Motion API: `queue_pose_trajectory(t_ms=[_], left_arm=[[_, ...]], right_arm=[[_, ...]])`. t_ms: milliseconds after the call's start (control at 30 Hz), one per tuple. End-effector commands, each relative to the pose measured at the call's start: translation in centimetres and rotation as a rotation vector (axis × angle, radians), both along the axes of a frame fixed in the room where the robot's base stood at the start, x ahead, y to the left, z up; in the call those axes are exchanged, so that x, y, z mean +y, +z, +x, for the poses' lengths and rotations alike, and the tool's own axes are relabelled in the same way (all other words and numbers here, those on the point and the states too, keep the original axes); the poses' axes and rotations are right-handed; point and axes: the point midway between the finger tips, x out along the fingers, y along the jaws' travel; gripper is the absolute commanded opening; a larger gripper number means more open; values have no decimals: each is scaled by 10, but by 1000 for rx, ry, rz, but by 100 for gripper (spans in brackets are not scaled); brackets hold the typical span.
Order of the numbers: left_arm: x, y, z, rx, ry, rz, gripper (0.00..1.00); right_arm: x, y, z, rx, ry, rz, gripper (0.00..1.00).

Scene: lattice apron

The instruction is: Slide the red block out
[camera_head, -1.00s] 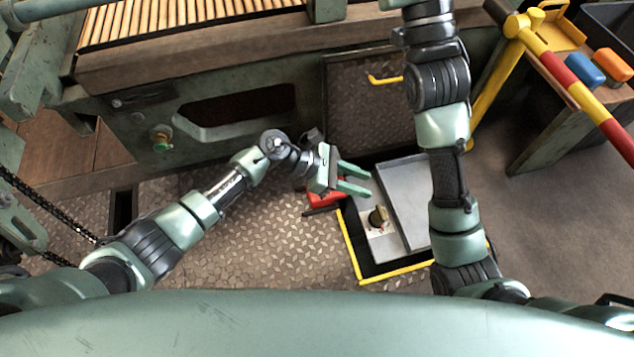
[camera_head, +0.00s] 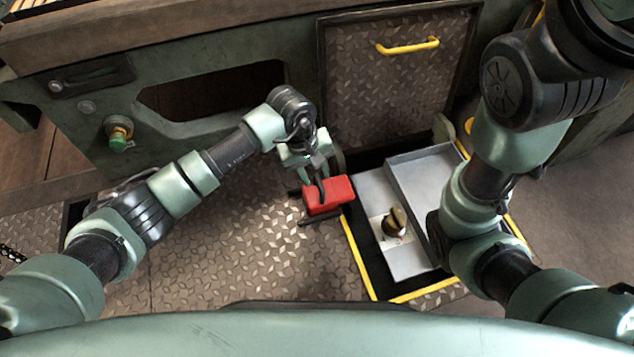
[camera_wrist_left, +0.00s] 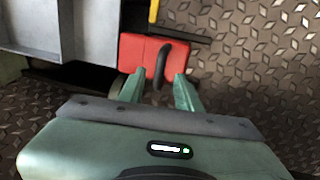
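The red block (camera_head: 335,191) sits at floor level beside the left edge of the yellow-edged recess, with dark rails or bars at its sides. A black curved handle (camera_wrist_left: 163,62) stands on its top; the block also shows in the left wrist view (camera_wrist_left: 140,52). My left gripper (camera_head: 318,180) points down at the block. In the left wrist view its two fingers (camera_wrist_left: 160,88) are apart, just short of the handle and roughly either side of it. I cannot tell whether they touch it. My right arm rises out of the head view at the right, and its gripper is hidden.
A grey panel with a dark knob (camera_head: 394,222) and a grey tray (camera_head: 435,165) fill the recess, which has a yellow edge (camera_head: 357,255). A hatch with a yellow handle (camera_head: 408,46) stands behind. A green knob (camera_head: 119,139) is on the left wall. Patterned floor lies clear left.

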Motion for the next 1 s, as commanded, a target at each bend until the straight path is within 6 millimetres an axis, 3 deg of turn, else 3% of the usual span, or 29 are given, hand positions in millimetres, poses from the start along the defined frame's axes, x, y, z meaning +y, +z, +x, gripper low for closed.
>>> queue_pose_trajectory(t_ms=[33, 133, 500, 533, 633, 667, 1000], left_arm=[[-2, -13, 0, 2, -1, -2, 34], [-4, -22, 1, 1, 1, -3, 34], [-5, -26, 2, 0, 1, -2, 34], [-5, -26, 2, 0, 1, -2, 31], [-5, -26, 2, 1, 2, -2, 4], [-5, -26, 2, 1, 2, -2, 0], [-5, -26, 1, 2, 2, -3, 0]], right_arm=[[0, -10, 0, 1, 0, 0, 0], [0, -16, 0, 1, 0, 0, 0], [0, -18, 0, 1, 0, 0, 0], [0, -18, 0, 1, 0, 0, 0], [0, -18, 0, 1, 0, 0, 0], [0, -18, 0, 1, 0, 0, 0], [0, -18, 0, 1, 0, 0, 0]])
